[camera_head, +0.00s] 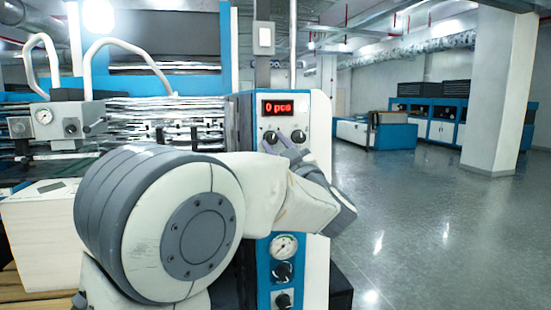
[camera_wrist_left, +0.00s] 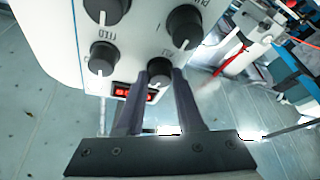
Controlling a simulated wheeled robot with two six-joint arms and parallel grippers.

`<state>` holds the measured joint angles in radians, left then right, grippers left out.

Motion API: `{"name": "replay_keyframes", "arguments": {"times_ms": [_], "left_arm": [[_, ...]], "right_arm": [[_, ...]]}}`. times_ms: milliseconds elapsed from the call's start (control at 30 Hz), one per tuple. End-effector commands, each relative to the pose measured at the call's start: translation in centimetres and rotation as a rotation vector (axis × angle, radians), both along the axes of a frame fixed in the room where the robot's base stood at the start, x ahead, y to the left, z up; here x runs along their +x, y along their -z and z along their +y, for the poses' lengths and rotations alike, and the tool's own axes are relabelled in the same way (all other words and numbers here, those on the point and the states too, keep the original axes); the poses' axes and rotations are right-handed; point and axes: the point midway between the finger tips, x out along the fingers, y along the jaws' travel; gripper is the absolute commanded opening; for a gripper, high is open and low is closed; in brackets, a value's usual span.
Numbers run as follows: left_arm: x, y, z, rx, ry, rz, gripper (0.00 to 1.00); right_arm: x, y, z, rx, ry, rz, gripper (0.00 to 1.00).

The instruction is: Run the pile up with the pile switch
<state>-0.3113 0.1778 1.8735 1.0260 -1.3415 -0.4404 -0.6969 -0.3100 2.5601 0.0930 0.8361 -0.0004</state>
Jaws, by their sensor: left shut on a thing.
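The control panel (camera_head: 317,127) is a white and blue column with a red display (camera_head: 278,107) reading "0 pcs". My left gripper (camera_wrist_left: 160,73) is shut on a black knob (camera_wrist_left: 160,70) just below that display, with a finger on each side. I take this knob as the pile switch; its label is too small to read surely. In the head view the knob (camera_head: 270,137) shows above my left gripper's fingers, and my arm covers the panel's middle. A knob labelled FEED (camera_wrist_left: 103,58) sits beside it. My right gripper is not in view.
Lower on the panel are a round gauge (camera_head: 284,246) and more knobs (camera_head: 282,272). A press with stacked sheets (camera_head: 165,115) stands behind at the left. A white pile (camera_head: 36,232) lies at the left edge. The grey floor (camera_head: 430,220) at the right is clear.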

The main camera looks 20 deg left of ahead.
Motion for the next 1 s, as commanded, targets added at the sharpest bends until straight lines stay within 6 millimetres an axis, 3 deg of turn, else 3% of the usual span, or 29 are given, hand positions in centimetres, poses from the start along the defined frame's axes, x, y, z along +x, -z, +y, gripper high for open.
{"name": "replay_keyframes", "arguments": {"times_ms": [33,300,1000], "left_arm": [[0.1,0.3,-0.2,-0.033,0.003,-0.024,0.0],[0.2,0.1,-0.3,-0.176,0.002,-0.119,0.0],[0.2,-0.2,-0.3,-0.266,0.002,-0.178,0.0]], "right_arm": [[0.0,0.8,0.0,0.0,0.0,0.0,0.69],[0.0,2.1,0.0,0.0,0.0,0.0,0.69],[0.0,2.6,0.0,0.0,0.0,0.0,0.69]]}}
